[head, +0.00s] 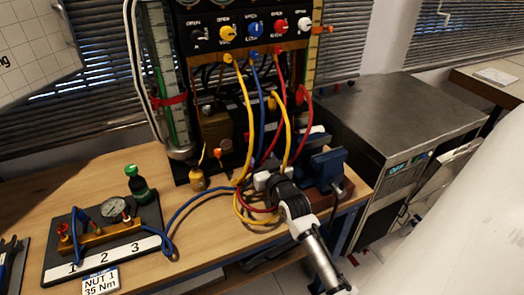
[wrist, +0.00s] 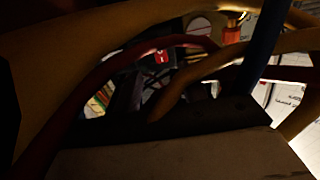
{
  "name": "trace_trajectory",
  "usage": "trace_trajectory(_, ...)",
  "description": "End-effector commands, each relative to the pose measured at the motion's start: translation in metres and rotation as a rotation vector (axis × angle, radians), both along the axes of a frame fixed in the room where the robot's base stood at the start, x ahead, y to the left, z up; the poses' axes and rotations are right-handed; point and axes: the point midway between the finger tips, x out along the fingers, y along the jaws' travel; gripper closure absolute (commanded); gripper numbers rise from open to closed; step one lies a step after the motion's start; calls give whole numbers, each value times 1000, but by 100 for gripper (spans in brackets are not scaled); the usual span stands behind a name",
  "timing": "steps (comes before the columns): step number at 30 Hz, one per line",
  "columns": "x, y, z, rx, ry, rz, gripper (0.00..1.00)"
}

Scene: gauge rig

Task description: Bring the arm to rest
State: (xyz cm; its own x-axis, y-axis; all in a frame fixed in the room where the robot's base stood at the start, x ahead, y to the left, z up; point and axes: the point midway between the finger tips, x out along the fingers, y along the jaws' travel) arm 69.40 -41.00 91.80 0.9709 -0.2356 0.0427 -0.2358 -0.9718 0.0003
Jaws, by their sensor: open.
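My arm (head: 318,258) reaches in from the lower right of the head view. My gripper (head: 262,181) is open at the front right of the wooden bench, among the yellow, blue and red hoses hanging from the panel. Its fingertips are largely hidden by these hoses, and I cannot tell whether it touches them. In the dark wrist view, a yellow hose (wrist: 190,80), a red hose (wrist: 95,85) and a blue hose (wrist: 265,45) cross close in front of the camera.
The hose panel (head: 300,42) stands behind my gripper. A blue vise (head: 326,168) is close on its right. A gauge manifold (head: 105,232) with a blue hose sits on the left of the bench (head: 190,262). A grey metal cabinet (head: 400,110) stands at right.

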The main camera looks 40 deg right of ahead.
Motion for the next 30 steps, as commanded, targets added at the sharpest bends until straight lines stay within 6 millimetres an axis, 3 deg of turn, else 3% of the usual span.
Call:
trace_trajectory(24, -2, 5, 0, 2, -3, 1, 58)
trace_trajectory(26, 3, 16, 0, 33, -30, 18, 58)
trace_trajectory(30, 21, 68, 6, 198, -172, 92, 58)
